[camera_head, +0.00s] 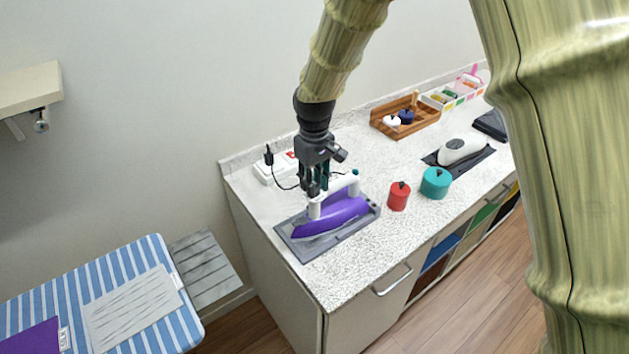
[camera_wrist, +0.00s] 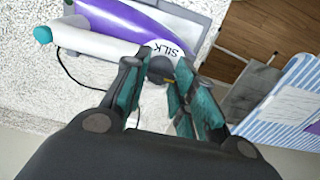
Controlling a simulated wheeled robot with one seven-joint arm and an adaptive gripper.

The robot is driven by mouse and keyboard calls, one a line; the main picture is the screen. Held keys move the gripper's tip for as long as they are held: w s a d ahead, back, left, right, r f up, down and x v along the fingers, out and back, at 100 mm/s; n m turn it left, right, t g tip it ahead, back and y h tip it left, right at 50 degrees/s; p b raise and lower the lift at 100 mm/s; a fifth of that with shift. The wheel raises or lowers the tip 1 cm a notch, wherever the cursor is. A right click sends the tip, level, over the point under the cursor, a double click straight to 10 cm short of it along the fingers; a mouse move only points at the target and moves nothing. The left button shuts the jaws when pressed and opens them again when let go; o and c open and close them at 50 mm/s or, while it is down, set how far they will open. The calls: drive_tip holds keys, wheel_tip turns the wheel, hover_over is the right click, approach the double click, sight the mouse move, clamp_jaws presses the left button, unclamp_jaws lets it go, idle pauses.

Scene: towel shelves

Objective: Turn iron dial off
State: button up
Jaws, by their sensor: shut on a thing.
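The purple iron (camera_head: 332,217) with a white handle lies on a grey rest pad (camera_head: 301,245) at the left end of the counter. In the wrist view the iron (camera_wrist: 125,20) is at the top. A round grey dial (camera_wrist: 160,68) sits at the end of the white handle beside the word SILK. My gripper (camera_head: 313,190) points down at the handle's front end. In the wrist view its teal-padded fingers (camera_wrist: 161,62) are shut on the dial, one on each side, and partly hide it. The dial's pointer setting is too small to tell.
A red canister (camera_head: 398,197) and a teal canister (camera_head: 436,184) stand right of the iron. A white power strip (camera_head: 270,173) with a black cord is behind it. A wooden tray (camera_head: 421,122) is at the back. A striped ironing board (camera_head: 140,255) stands at the left.

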idle(0.5)
drive_tip(key=o, duration=1.1)
wheel_tip(320, 180, up, 12)
